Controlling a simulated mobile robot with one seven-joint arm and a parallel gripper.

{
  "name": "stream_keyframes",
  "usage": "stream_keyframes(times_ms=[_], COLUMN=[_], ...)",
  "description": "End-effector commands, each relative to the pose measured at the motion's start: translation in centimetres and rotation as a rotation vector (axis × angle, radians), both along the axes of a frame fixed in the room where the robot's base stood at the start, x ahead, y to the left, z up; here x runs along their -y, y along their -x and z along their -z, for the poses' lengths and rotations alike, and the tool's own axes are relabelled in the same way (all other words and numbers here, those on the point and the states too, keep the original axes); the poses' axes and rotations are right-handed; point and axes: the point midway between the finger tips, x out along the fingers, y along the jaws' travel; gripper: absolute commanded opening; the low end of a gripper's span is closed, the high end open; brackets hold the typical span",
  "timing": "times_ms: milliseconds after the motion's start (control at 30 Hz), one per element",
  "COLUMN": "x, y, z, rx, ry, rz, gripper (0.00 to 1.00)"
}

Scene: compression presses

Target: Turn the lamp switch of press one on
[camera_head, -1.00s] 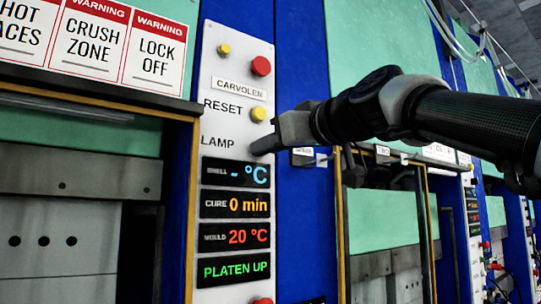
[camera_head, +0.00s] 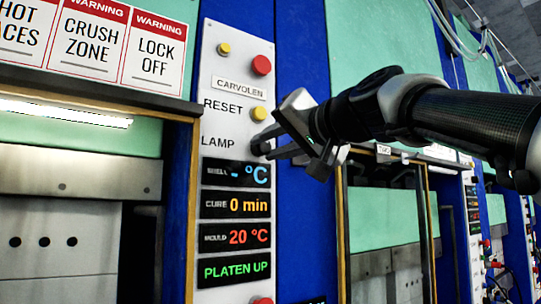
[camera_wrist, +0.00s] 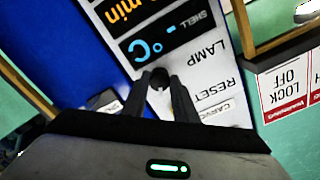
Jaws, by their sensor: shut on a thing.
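The lamp switch (camera_head: 262,144) is a small dark knob beside the word LAMP on the white control panel (camera_head: 213,115) of the press. My gripper (camera_head: 268,144) is at the panel from the right, its two fingers shut on the knob. In the wrist view the fingertips (camera_wrist: 160,80) sit on both sides of the dark lamp switch (camera_wrist: 159,77), next to the LAMP label. The lamp tube (camera_head: 65,112) under the warning signs glows white. The gripper is turned, with its body tilted.
A yellow reset button (camera_head: 259,113) sits just above the switch and a red button (camera_head: 261,65) higher up. Displays, such as the shell display (camera_head: 235,174), lie just below. A second press (camera_head: 385,225) stands to the right behind my arm.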

Motion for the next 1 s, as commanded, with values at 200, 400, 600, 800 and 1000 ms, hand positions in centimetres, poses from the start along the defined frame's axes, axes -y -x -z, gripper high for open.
stream_keyframes(times_ms=[200, 400, 600, 800, 1000], x=[-0.01, -0.06, -0.08, -0.09, -0.07], y=[-0.02, 0.00, 0.01, 0.01, 0.01], z=[0.08, 0.09, 0.10, 0.10, 0.07], rx=[-0.057, -0.080, -0.085, -0.084, -0.083], ry=[-0.079, -0.113, -0.120, -0.120, -0.120], rz=[0.000, -0.001, -0.001, -0.002, -0.001], gripper=[0.03, 0.03, 0.03, 0.03, 0.44])
